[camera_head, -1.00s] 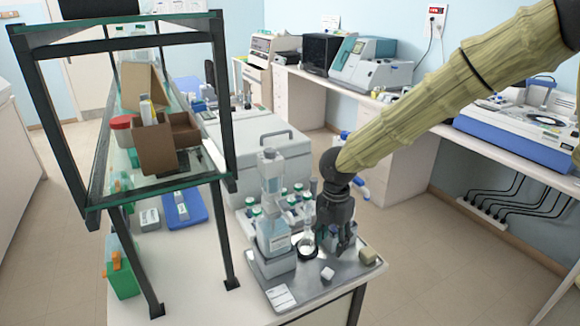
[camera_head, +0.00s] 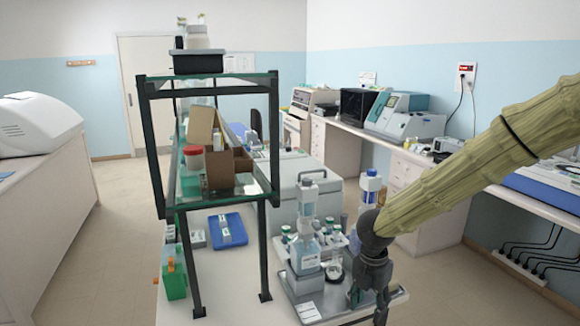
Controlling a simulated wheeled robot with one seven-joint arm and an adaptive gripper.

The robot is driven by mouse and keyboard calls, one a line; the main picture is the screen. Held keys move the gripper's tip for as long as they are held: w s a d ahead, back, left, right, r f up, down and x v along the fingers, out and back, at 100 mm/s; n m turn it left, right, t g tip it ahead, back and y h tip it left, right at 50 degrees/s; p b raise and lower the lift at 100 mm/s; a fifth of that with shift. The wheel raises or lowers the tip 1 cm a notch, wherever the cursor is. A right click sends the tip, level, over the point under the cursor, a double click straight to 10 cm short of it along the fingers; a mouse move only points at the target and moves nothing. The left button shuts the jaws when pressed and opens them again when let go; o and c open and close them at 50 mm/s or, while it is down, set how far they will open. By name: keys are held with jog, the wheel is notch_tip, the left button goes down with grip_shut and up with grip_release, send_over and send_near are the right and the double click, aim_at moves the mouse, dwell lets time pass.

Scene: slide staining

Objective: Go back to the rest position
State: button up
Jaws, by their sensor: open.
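My gripper (camera_head: 369,303) points down at the right end of the metal tray (camera_head: 333,308), at the front right of the white bench. Its dark fingers show from the side, apart, with nothing seen between them. My arm, in a tan sleeve, reaches in from the right edge. A clear bottle with a pale label (camera_head: 306,246) stands on a grey block on the tray, left of my gripper. Several small green-capped bottles (camera_head: 333,231) stand behind it. A small glass vessel (camera_head: 334,268) stands between that bottle and my gripper. My gripper hides part of the tray.
A dark-framed glass shelf (camera_head: 270,150) with cardboard boxes (camera_head: 221,170) rises over the bench's left part. A blue tray (camera_head: 228,231) lies beneath it. A white bottle with a blue label (camera_head: 369,195) stands behind my gripper. Floor is open left and right of the bench.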

jog(key=s+d+f+n+t+h, duration=0.1)
jog(key=s+d+f+n, duration=0.25)
jog(key=f+n, duration=0.4)
jog(key=s+d+f+n+h, duration=0.2)
jog(key=s+f+n, duration=0.2)
jog(key=f+n, duration=0.35)
jog(key=s+d+f+n+t+h, duration=0.1)
jog(key=s+d+f+n, duration=0.25)
jog(key=f+n, duration=0.45)
jog(key=s+a+f+n+y, duration=0.1)
jog(key=s+a+f+n, duration=0.1)
jog(key=s+f+n, duration=0.2)
jog(key=s+a+f+n+g+y, duration=0.1)
jog(key=s+f+n, duration=0.3)
jog(key=s+n, duration=0.6)
jog(key=s+a+f+n+g+y+b, duration=0.1)
jog(key=s+a+f+n+y, duration=0.1)
jog(key=s+f+n, duration=0.2)
jog(key=s+n, duration=0.3)
jog(key=s, duration=0.3)
jog(key=shift+a+f, duration=0.15)
jog(key=shift+a, duration=0.2)
jog(key=shift+c, duration=1)
jog(key=shift+w+a, duration=0.1)
